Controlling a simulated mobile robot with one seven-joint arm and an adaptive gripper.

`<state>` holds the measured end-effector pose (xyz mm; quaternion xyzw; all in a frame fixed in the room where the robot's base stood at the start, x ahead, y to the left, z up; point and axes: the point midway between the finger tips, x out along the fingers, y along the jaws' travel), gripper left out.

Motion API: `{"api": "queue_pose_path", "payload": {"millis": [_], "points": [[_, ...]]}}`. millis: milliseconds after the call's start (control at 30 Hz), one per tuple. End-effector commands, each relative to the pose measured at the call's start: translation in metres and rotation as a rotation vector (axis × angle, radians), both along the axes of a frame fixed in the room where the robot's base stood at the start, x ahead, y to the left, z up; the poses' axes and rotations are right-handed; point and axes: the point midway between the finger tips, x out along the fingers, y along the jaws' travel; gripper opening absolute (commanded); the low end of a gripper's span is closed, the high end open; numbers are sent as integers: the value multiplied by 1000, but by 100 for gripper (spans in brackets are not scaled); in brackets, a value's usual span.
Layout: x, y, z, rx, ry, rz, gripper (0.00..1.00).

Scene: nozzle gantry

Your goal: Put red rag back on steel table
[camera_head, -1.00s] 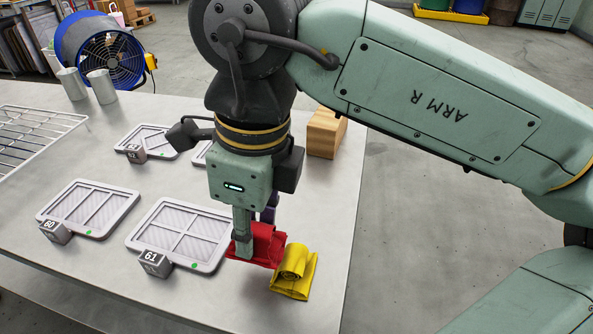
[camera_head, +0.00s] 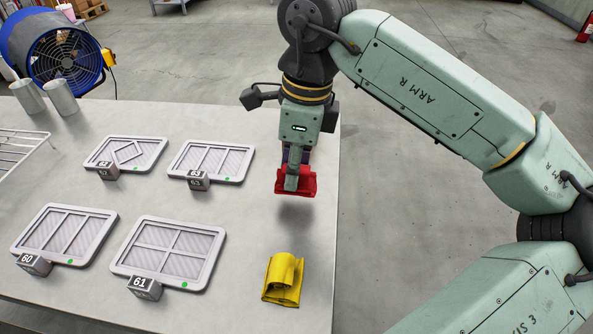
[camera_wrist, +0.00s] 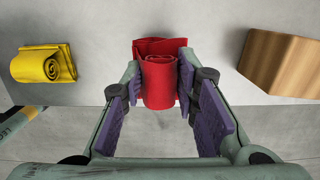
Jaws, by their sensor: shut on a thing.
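The red rag (camera_head: 297,182) is a rolled cloth held in my gripper (camera_head: 293,186), above the right part of the steel table (camera_head: 225,225). A shadow lies on the table below it, apart from the rag. In the wrist view the red rag (camera_wrist: 160,80) sits between the two purple-padded fingers of my gripper (camera_wrist: 162,82), which are shut on its sides. The far side of the rag is hidden from the head camera by the gripper.
A rolled yellow rag (camera_head: 284,279) lies near the table's right edge. Several grey framed panels with number blocks (camera_head: 165,252) lie to the left. A wooden block (camera_wrist: 279,63) shows in the wrist view. Two metal cups (camera_head: 60,96) stand at the far left. Bare table surrounds the shadow.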

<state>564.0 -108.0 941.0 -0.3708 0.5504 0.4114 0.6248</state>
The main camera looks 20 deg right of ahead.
Motion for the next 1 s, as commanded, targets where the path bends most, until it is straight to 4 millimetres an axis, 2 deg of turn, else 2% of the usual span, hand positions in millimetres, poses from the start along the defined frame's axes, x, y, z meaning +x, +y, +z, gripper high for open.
{"api": "queue_pose_path", "payload": {"millis": [167,433,800,833,1000], "points": [[5,-7,-4,-1,1,1,5],[5,-6,-35,0,1,1,5],[5,-6,-41,0,0,0,5],[5,-6,-40,-1,0,1,29],[5,-6,-39,-1,0,1,40]]}}
